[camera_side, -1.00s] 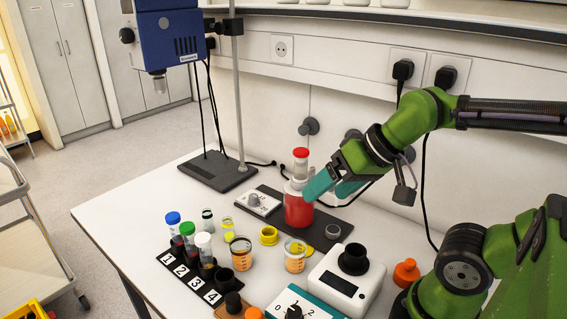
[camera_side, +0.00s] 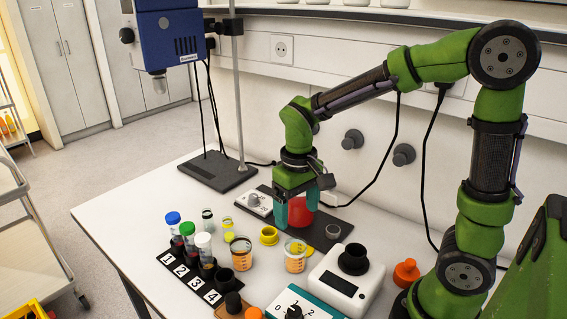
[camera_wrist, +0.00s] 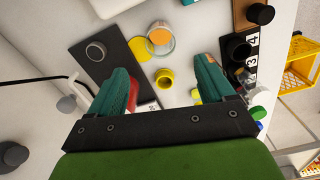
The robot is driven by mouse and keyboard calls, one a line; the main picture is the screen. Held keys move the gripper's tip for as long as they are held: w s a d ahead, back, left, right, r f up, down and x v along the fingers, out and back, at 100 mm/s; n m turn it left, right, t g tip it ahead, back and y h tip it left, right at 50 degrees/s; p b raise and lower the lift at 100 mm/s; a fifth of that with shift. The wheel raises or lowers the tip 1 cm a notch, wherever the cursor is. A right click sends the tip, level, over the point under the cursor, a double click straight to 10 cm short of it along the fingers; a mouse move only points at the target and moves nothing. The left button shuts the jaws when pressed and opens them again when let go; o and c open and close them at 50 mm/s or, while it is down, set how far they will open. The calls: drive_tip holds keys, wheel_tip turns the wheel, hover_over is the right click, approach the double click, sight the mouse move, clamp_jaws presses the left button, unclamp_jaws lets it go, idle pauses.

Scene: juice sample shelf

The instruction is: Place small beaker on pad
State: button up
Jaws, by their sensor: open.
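A clear beaker with orange contents (camera_side: 295,260) stands at the front edge of a yellow round pad (camera_side: 303,246), partly overlapping it; both also show in the wrist view, the beaker (camera_wrist: 161,45) and the pad (camera_wrist: 141,47). A second orange-filled beaker (camera_side: 240,255) stands to its left. I cannot tell which is the small beaker meant. In the wrist view my gripper (camera_wrist: 162,75) has nothing visible gripped.
A yellow ring-shaped cup (camera_side: 269,235) stands left of my gripper. A numbered tube rack (camera_side: 188,270) is front left; a white device (camera_side: 345,280) is front right.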

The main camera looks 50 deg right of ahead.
sight(296, 245)
wheel_tip(296, 245, down, 13)
drive_tip(key=shift+r, duration=0.15)
idle(0.4)
drive_tip(key=shift+c, duration=0.3)
drive_tip(key=c, duration=1.2)
drive_tip(key=shift+n, duration=0.3)
wheel_tip(296, 245, up, 10)
drive_tip(key=shift+w+r, duration=0.1)
drive_tip(key=shift+r, duration=0.15)
drive_tip(key=w+d+r+n, duration=0.2)
drive_tip(key=w+r, duration=0.2)
drive_tip(key=r, duration=0.2)
drive_tip(key=shift+n, duration=0.9)
drive_tip(key=shift+s+d+f, duration=0.4)
drive_tip(key=shift+d+f, duration=0.2)
drive_tip(key=shift+f, duration=1.9)
drive_tip(key=shift+s+d+f, duration=0.4)
drive_tip(key=shift+d+f, duration=0.2)
drive_tip(key=shift+f, duration=1.85)
drive_tip(key=shift+s+d+f, duration=0.4)
drive_tip(key=shift+d+f, duration=0.2)
drive_tip(key=shift+f, duration=1.9)
drive_tip(key=shift+f, duration=0.25)
